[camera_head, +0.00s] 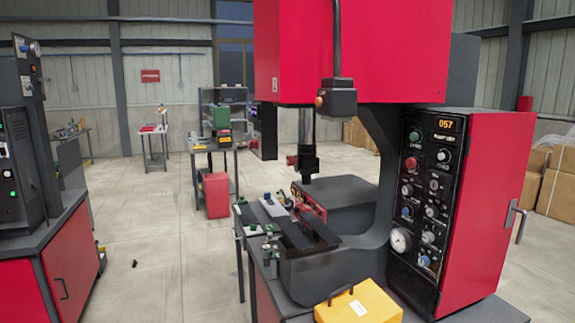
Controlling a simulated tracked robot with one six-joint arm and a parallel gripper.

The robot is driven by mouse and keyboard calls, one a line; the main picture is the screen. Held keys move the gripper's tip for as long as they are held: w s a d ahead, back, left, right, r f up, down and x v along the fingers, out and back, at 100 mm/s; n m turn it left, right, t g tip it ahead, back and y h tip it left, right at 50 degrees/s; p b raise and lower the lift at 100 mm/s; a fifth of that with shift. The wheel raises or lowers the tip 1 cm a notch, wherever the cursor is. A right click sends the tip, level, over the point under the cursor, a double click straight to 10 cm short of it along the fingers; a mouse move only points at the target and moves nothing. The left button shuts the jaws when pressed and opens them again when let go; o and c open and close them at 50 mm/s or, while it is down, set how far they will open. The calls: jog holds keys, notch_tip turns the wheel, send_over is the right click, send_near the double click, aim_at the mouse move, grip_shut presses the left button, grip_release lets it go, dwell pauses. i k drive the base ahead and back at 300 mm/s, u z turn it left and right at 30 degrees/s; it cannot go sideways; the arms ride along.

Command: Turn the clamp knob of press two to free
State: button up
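A large red and black press (350,45) fills the centre and right. Its black control panel (420,190) stands on the right side, below an orange display that seems to read 057. The panel carries a green button (414,136), a red button (411,163), several grey knobs such as one at the upper right (443,155), blue buttons and a round white gauge (400,240). The labels are too small to read, so I cannot tell which knob is the clamp knob, how it is turned, or whether this is press two. My gripper is not in view.
A yellow case (358,304) sits at the press's front foot. A control box (337,97) hangs before the press. A cabinet handle (516,220) sticks out at right. Another machine (30,160) stands at left. The floor between (165,245) is mostly clear. Cardboard boxes (557,185) stand far right.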

aim_at(290, 161)
jog(key=k, duration=1.05)
jog(key=u, duration=0.2)
jog(key=i, duration=0.45)
jog(key=u, duration=0.75)
jog(key=i, duration=0.6)
jog(key=u, duration=0.6)
jog(key=i, duration=1.85)
jog(key=z, duration=0.25)
